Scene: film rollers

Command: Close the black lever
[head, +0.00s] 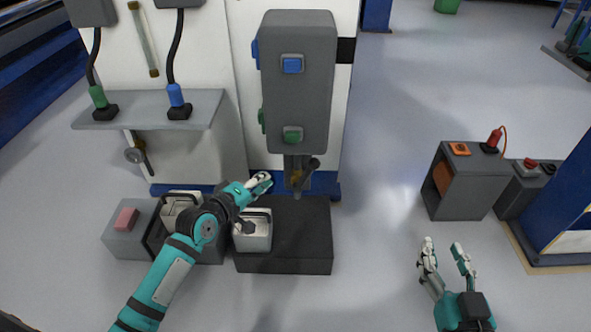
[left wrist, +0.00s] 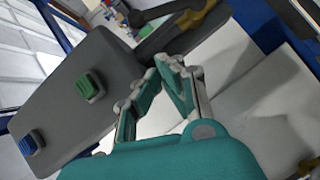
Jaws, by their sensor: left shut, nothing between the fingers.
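The black lever (head: 311,165) sits at the bottom of the grey machine head, beside a brass-coloured joint (head: 297,178). In the left wrist view the lever (left wrist: 158,24) shows as a dark bar near the top, just beyond the fingertips. My left gripper (head: 263,181) is shut and empty, a little left of the lever and apart from it in the head view. Its fingertips come together in the left wrist view (left wrist: 158,71); whether they touch the lever is unclear there. My right gripper (head: 444,246) is open and empty, over the floor at the right.
The grey machine head (head: 296,105) carries blue and green buttons. Below stands a dark block (head: 305,235) with a pale container (head: 252,231). A grey shelf (head: 140,100) is at the left. A grey cabinet (head: 468,185) stands at the right. The floor between machine and cabinet is clear.

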